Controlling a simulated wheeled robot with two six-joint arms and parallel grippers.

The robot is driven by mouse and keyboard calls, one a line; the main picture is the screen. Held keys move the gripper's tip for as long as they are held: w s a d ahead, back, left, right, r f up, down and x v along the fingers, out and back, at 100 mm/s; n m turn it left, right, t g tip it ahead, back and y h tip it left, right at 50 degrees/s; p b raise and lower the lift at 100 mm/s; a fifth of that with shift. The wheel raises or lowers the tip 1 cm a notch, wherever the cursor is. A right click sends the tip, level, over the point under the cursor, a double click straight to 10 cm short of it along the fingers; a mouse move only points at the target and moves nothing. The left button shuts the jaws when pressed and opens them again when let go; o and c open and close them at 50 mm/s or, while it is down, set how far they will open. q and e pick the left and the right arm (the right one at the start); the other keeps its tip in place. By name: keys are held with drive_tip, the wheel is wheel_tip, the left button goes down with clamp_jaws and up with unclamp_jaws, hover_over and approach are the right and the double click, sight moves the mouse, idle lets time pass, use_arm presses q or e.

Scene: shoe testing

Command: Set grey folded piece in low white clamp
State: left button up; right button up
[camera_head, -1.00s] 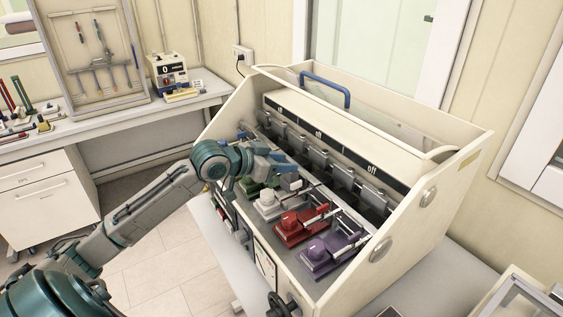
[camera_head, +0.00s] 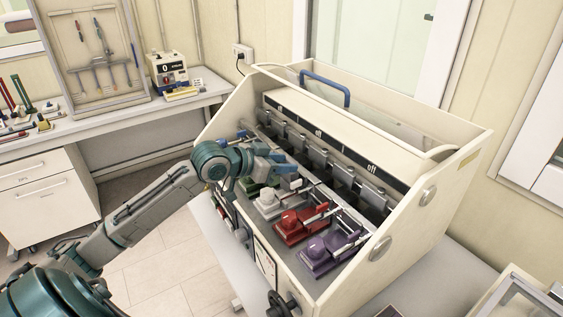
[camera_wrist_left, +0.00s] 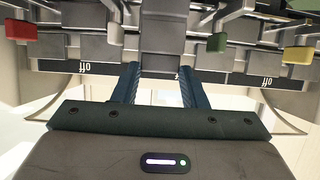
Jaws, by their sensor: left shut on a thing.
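The low white clamp (camera_head: 269,204) stands in the near row of the machine, between a green one and a red one. My left gripper (camera_head: 281,166) is above and behind it, reaching in from the left. In the left wrist view the two blue fingers (camera_wrist_left: 160,86) are shut on the grey folded piece (camera_wrist_left: 161,64). The piece shows as a flat grey face between the fingertips, close to the machine's grey parts. I cannot tell whether it touches the clamp. My right gripper is not in view.
The red clamp (camera_head: 300,226) and purple clamp (camera_head: 327,252) stand to the right of the white one; the green clamp (camera_head: 250,185) is partly behind my arm. A row of grey upper clamps (camera_head: 344,177) runs behind. The machine's side wall (camera_head: 421,214) bounds the right.

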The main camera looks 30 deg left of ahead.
use_arm(q)
drive_tip(key=shift+f+b, duration=0.4)
drive_tip(key=shift+f, duration=0.5)
drive_tip(key=shift+f, duration=0.55)
drive_tip(key=o, duration=1.3)
drive_tip(key=shift+a, duration=0.2)
